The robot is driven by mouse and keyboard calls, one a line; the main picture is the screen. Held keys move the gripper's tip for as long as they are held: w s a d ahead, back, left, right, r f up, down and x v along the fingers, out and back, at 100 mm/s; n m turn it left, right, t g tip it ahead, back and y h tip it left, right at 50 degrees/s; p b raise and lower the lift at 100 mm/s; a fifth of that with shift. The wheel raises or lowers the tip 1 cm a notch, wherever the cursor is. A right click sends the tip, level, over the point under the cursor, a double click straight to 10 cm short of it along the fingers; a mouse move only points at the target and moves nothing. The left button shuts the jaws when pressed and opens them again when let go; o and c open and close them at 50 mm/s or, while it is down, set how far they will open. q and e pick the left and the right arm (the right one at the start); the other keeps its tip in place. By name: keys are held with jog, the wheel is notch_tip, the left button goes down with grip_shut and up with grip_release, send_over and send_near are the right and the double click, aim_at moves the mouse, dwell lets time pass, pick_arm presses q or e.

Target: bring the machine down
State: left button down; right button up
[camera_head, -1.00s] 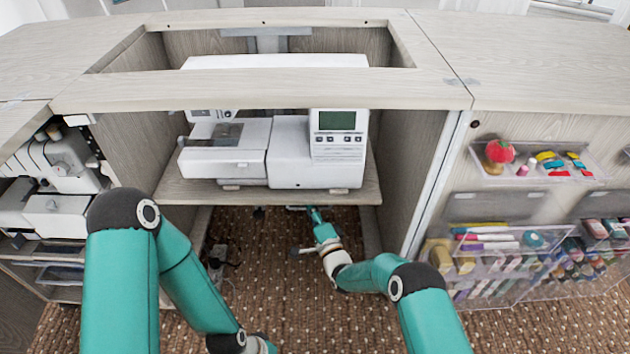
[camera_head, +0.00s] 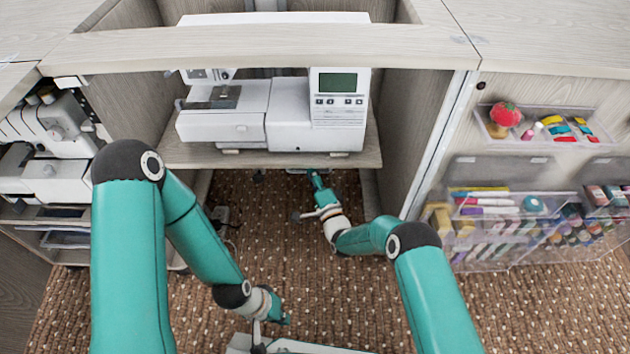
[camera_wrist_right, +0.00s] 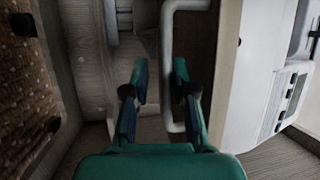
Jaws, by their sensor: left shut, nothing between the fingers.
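The white sewing machine (camera_head: 318,115), with a green screen, stands level on a wooden shelf (camera_head: 205,157) inside the cabinet opening, below the tabletop. My right gripper (camera_head: 316,179) reaches under the shelf's front edge. In the right wrist view its fingers (camera_wrist_right: 160,80) are open, with a pale bent bar (camera_wrist_right: 168,65) showing in the gap, nearer one finger. Contact with the bar cannot be told. The machine (camera_wrist_right: 258,85) is at the right of that view. My left gripper (camera_head: 284,319) is shut and empty, low over the carpet in front of the cabinet.
A second machine (camera_head: 55,135) stands in the left compartment. The right door (camera_head: 535,110) is open, with clear bins of thread and pens and a red pincushion (camera_head: 505,115). A pale object (camera_head: 295,346) lies at the bottom edge. Carpet (camera_head: 265,235) is visible between the arms.

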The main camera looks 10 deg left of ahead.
jog(key=v, duration=1.2)
jog(key=shift+d+f, duration=0.1)
jog(key=shift+f, duration=0.05)
jog(key=w+d+r+m+t+h+p, duration=0.1)
jog(key=w+d+r+h+p, duration=0.2)
jog(key=d+r, duration=0.45)
jog(key=s+d+f+g+h+p, duration=0.1)
jog(key=d+g+h, duration=0.2)
jog(key=d, duration=0.4)
jog(key=s+d+f+n+g, duration=0.1)
jog(key=s+f+n+g, duration=0.3)
jog(key=s, duration=0.6)
jog(key=s+d+f+n+g, duration=0.15)
jog(key=s+g, duration=0.35)
jog(key=s, duration=0.5)
jog(key=s+f+n+g, duration=0.3)
jog(key=s+f+g, duration=0.15)
jog(key=s, duration=0.45)
notch_tip(320, 180, up, 38)
jog(key=n+p, duration=0.1)
jog(key=p, duration=3.8)
jog(key=shift+s+r+g+h, duration=0.2)
jog(key=shift+g+h, duration=0.1)
jog(key=shift+g, duration=0.15)
